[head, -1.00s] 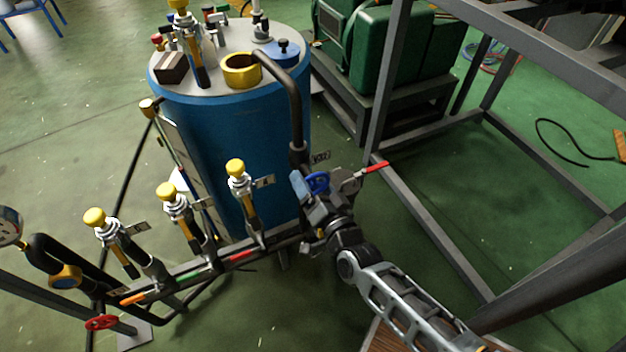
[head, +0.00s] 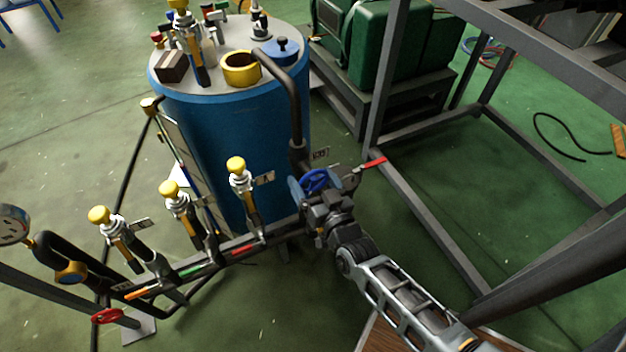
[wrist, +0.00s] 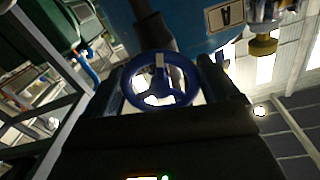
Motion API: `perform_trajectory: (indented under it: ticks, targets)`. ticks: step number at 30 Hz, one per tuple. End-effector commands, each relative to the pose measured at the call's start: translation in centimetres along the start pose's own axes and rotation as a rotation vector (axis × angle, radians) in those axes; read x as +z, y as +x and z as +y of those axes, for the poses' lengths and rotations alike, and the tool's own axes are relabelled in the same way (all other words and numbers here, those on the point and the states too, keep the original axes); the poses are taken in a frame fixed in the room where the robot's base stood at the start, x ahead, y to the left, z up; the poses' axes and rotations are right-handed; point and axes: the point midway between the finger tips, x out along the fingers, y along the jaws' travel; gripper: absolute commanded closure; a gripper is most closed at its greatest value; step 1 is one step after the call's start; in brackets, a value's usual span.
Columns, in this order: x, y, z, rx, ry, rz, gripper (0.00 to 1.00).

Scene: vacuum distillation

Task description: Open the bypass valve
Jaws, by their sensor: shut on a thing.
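A blue spoked handwheel valve (head: 318,180) sits at the right end of the dark pipe manifold, beside the blue tank. My gripper (head: 316,192) is at this wheel and shut on it. In the wrist view the blue wheel (wrist: 160,78) lies between the two dark fingers of my gripper (wrist: 165,85), one at each side of its rim. The valve body under the wheel is mostly hidden by my gripper. I cannot read a label that names this wheel as the bypass valve.
The blue tank (head: 225,140) stands just behind the wheel. A red-handled lever (head: 373,162) is close at the right. Several yellow-capped valves (head: 236,164) rise from the manifold at the left. A grey steel frame (head: 432,225) stands at the right.

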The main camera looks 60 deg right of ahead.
Motion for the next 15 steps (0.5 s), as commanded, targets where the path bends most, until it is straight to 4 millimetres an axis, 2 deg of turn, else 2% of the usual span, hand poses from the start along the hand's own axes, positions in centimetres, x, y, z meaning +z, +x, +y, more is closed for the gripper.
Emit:
perform_trajectory:
  ticks: [11, 12, 15]
  targets:
    - [0.34, -0.12, -0.07, -0.002, -0.002, -0.008, 0.42]
    - [0.34, -0.13, -0.07, -0.002, -0.002, -0.008, 0.08]
    - [0.28, -0.1, -0.05, -0.001, -0.002, -0.006, 0.0]
